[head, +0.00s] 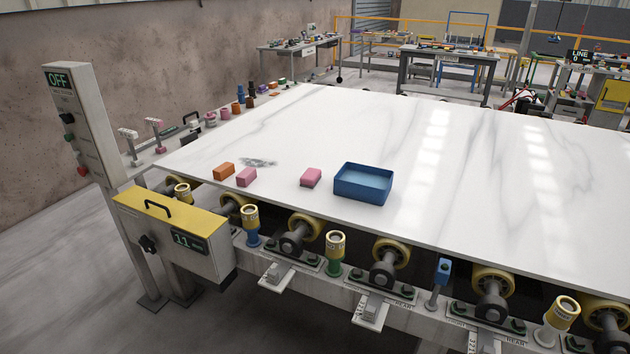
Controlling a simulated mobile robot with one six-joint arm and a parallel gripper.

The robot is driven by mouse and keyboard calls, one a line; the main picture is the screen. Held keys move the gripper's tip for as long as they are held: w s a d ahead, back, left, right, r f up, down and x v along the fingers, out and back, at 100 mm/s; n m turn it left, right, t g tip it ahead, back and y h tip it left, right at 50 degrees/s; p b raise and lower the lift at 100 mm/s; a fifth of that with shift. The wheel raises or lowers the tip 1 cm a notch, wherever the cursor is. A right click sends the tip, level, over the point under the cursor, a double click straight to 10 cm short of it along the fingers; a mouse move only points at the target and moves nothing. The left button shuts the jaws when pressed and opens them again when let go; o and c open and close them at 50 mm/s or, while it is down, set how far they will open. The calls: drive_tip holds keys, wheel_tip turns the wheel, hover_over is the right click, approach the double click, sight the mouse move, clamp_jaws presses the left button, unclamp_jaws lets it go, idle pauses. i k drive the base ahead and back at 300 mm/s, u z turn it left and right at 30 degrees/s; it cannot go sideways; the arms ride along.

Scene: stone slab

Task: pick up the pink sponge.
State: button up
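Two pink blocks lie on the white marble slab (400,221) near its front edge. One pink block (246,177) lies close to an orange block (223,171). The other pink block (311,177) lies alone, a little left of a blue tray. Both look sponge-like in size and shape, and I cannot tell from this view which is the pink sponge. My gripper is not in view.
The open blue tray (362,188) stands right of the blocks and looks empty. A grey smudge (258,162) marks the slab behind them. A control post (80,125) rises at the left. Rollers (390,259) line the front edge. The slab's right side is clear.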

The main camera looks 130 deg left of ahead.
sight(310, 178)
drive_tip(key=z, duration=1.45)
drive_tip(key=k, duration=0.1)
drive_tip(key=u, duration=2.65)
drive_tip(key=k, duration=0.2)
drive_tip(key=u, duration=2.35)
drive_tip(key=k, duration=0.2)
drive_tip(key=u, duration=1.25)
